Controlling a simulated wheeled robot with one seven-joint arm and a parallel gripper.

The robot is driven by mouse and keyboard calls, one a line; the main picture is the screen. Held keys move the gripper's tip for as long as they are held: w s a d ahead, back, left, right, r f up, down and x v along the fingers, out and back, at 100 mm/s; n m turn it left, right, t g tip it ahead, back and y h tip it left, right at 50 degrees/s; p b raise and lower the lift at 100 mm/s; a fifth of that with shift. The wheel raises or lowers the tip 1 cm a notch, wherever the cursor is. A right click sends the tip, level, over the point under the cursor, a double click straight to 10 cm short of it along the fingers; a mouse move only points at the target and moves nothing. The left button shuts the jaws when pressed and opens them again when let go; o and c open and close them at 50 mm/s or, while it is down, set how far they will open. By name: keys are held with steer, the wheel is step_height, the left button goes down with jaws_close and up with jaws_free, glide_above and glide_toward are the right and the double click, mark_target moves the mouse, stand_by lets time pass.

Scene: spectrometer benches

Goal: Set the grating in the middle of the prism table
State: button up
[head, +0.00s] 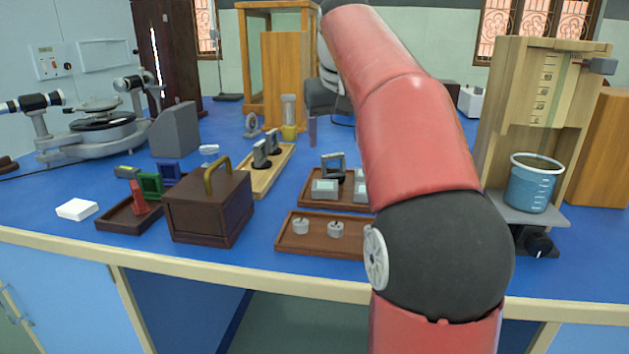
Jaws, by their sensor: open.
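The spectrometer (92,135) stands at the far left, its small round prism table (97,104) above a dark disc; I see nothing standing on the prism table. I cannot tell which piece is the grating. Candidates are a green frame (151,186) and a blue frame (168,174) by a small brown tray, and a dark upright frame (333,166) in another brown tray. My gripper (333,140) is partly hidden behind my red arm. Its dark body and one finger show above the back of the bench, jaws open, with nothing seen between them.
A brown box with a brass handle (208,205) stands beside the small tray (128,214). A wooden tray (286,158) holds dark upright pieces. A front tray (290,241) holds two metal discs. A blue beaker (532,186) stands at right.

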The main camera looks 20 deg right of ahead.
mark_target(333, 155)
steer(key=b+x, duration=0.1)
steer(key=x, duration=0.6)
steer(key=shift+w+b, duration=0.25)
steer(key=shift+b, duration=0.1)
steer(key=shift+a, duration=0.1)
steer(key=shift+c, duration=0.3)
steer(key=c, duration=1.1)
